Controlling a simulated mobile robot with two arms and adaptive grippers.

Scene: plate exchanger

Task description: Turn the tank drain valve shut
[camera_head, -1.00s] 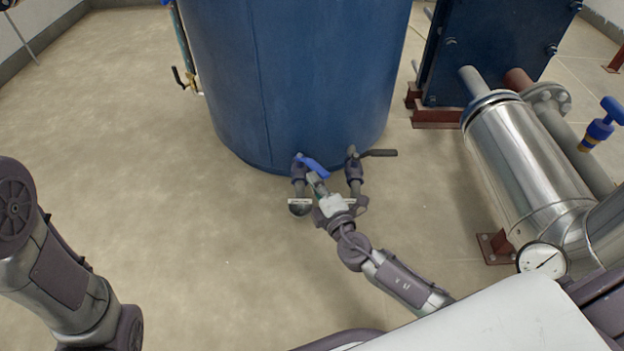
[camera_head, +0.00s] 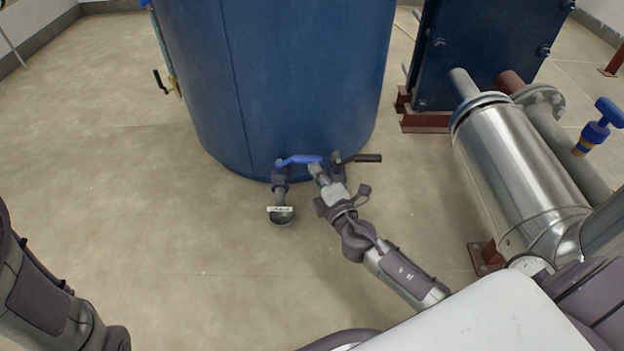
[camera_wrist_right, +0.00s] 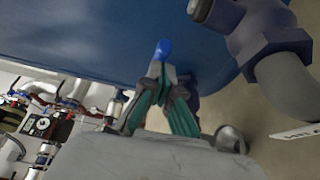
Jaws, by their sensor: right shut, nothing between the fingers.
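Two valves stand low at the front of the blue tank (camera_head: 285,80). The left one has a blue lever (camera_head: 298,160), now pointing right, roughly along the tank wall. Below it a pipe outlet carries a white label (camera_head: 280,209). My right gripper (camera_head: 315,169) is shut and empty, its tips at the blue lever's free end, on the near side; contact is hard to tell. In the right wrist view the blue lever's end (camera_wrist_right: 163,48) shows just beyond the closed fingertips (camera_wrist_right: 159,70). My left gripper is out of view.
A second valve with a black lever (camera_head: 360,158) stands just right, partly hidden behind my right gripper. A shiny metal cylinder (camera_head: 510,165) and a blue plate exchanger (camera_head: 485,50) stand at the right. The floor at left is clear.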

